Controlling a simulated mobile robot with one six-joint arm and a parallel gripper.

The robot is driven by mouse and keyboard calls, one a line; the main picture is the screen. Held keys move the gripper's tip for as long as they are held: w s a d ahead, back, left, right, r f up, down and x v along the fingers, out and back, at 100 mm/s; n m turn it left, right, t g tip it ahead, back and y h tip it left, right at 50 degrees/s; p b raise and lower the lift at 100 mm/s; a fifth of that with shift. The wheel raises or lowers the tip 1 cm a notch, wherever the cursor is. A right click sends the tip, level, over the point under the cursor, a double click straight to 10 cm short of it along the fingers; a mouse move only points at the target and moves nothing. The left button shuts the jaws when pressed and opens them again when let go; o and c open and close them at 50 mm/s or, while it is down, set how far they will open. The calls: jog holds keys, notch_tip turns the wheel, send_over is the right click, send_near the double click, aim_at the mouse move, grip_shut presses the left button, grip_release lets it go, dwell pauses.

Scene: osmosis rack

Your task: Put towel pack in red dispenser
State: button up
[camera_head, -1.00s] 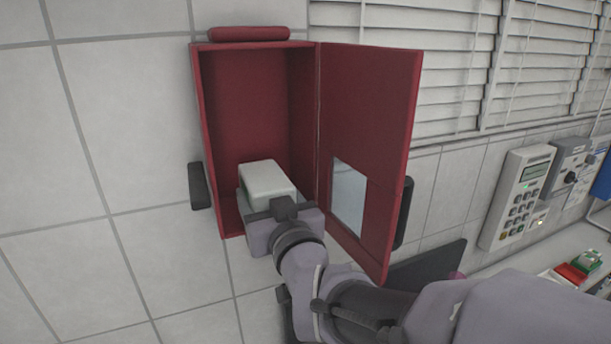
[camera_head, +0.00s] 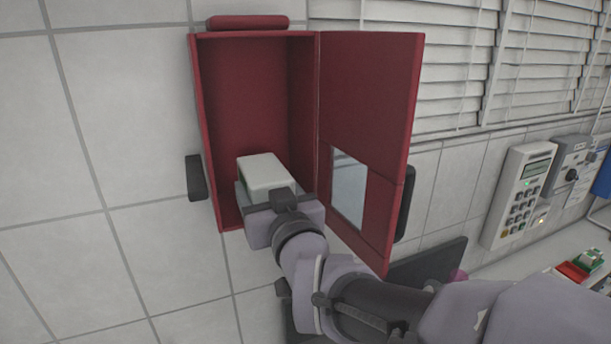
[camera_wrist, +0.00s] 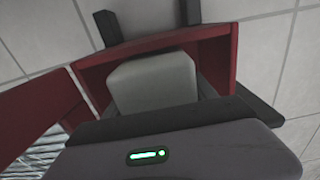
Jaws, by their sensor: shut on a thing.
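The red dispenser (camera_head: 250,100) hangs on the tiled wall with its door (camera_head: 375,110) swung open to the right. The white towel pack (camera_head: 263,172) is inside the lower part of the dispenser. My gripper (camera_head: 268,190) is at the dispenser's open front and shut on the towel pack. In the wrist view the pack (camera_wrist: 152,82) stands in front of my gripper (camera_wrist: 160,110), between the red walls (camera_wrist: 215,62). My gripper hides the pack's near end and the fingertips. I cannot tell whether the pack touches the dispenser's floor.
The open door, with a clear window (camera_head: 348,187), stands close to the right of my arm. A keypad device (camera_head: 520,195) and a grey control box (camera_head: 570,168) are on the right. White blinds (camera_head: 450,60) hang behind the door. The tiled wall at left is clear.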

jog(key=shift+w+a+f+b, duration=0.25)
jog(key=shift+w+b, duration=0.2)
jog(key=shift+b, duration=0.35)
jog(key=o, duration=1.8)
jog(key=shift+s, duration=0.1)
